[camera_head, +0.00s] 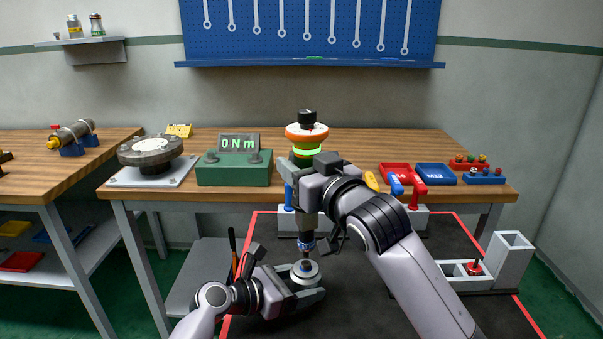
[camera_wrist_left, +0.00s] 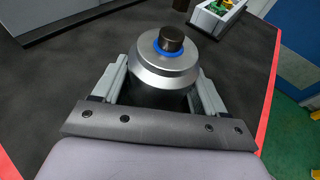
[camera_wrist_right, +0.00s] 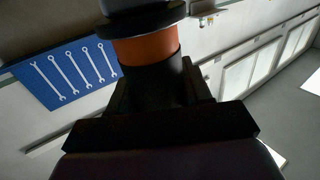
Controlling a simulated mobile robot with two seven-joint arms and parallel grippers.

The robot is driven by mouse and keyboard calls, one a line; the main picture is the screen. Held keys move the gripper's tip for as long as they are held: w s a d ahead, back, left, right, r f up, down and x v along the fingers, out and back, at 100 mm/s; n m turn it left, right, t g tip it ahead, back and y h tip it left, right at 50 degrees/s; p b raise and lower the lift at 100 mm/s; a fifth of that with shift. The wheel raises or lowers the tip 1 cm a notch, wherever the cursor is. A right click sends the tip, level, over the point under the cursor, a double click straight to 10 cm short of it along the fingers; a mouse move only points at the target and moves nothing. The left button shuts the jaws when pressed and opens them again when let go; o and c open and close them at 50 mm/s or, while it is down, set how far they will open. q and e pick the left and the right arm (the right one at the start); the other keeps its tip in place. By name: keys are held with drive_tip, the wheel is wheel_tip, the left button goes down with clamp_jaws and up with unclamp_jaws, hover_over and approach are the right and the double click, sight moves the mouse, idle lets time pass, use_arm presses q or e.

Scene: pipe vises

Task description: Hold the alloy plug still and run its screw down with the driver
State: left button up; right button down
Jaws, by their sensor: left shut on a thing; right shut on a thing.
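The alloy plug (camera_head: 311,271), a silver stepped cylinder, stands upright between the fingers of my left gripper (camera_head: 308,286), which is shut on it. In the left wrist view the plug (camera_wrist_left: 165,76) has a dark screw (camera_wrist_left: 171,38) with a blue ring on top. My right gripper (camera_head: 305,182) is shut on the driver (camera_head: 306,133), which has an orange top and a green band. The driver points down, with its tip (camera_head: 306,247) just above the screw in the head view. The driver does not show in the left wrist view, so they look apart.
A green torque box (camera_head: 234,172) reading 0 Nm and a round grey fixture (camera_head: 150,152) stand on the wooden bench (camera_head: 350,145). Red (camera_head: 394,170) and blue (camera_head: 435,174) trays lie at its right. A grey open bin (camera_head: 510,262) stands at lower right. Dark floor mat surrounds the plug.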

sight(302, 148)
drive_tip(key=shift+r, duration=1.6)
use_arm(q)
drive_tip(key=o, duration=1)
drive_tip(key=shift+o, duration=0.2)
